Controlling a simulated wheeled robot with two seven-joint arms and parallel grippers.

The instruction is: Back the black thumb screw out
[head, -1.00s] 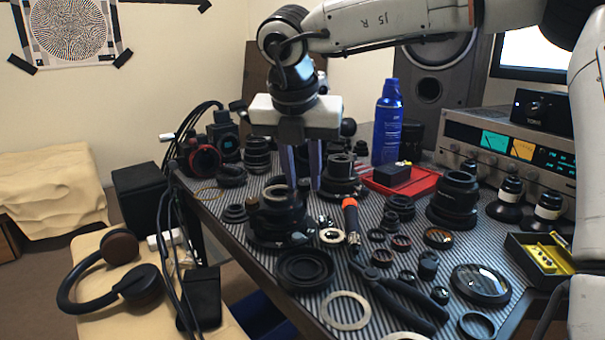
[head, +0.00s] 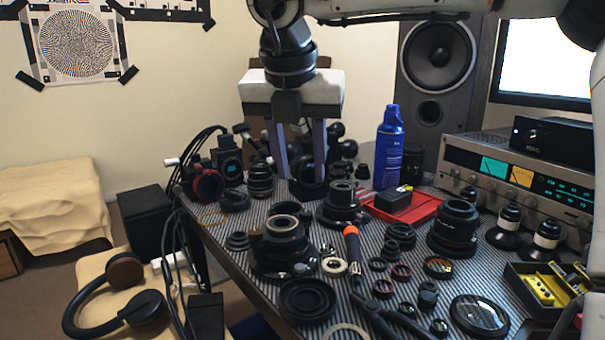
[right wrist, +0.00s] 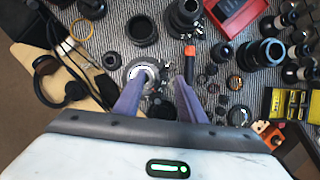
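A black lens assembly (head: 280,255) with a pale metal ring on top stands upright near the table's left front edge. Small dark knobs show low on its right side; I cannot tell for sure which one is the black thumb screw. In the right wrist view the lens assembly (right wrist: 143,72) lies beyond the fingertips, partly hidden by the left finger. My right gripper (head: 301,178) is open and empty, well above the table, its fingers pointing down. In the right wrist view its two fingers (right wrist: 160,84) stand clearly apart. My left gripper is not in view.
An orange-handled tool (head: 352,245) lies just right of the assembly. A wide black ring (head: 307,300) lies in front of it. Other lens barrels stand close behind. A red tray (head: 422,207), a blue spray can (head: 388,150) and a yellow-fitted box (head: 545,285) are farther right.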

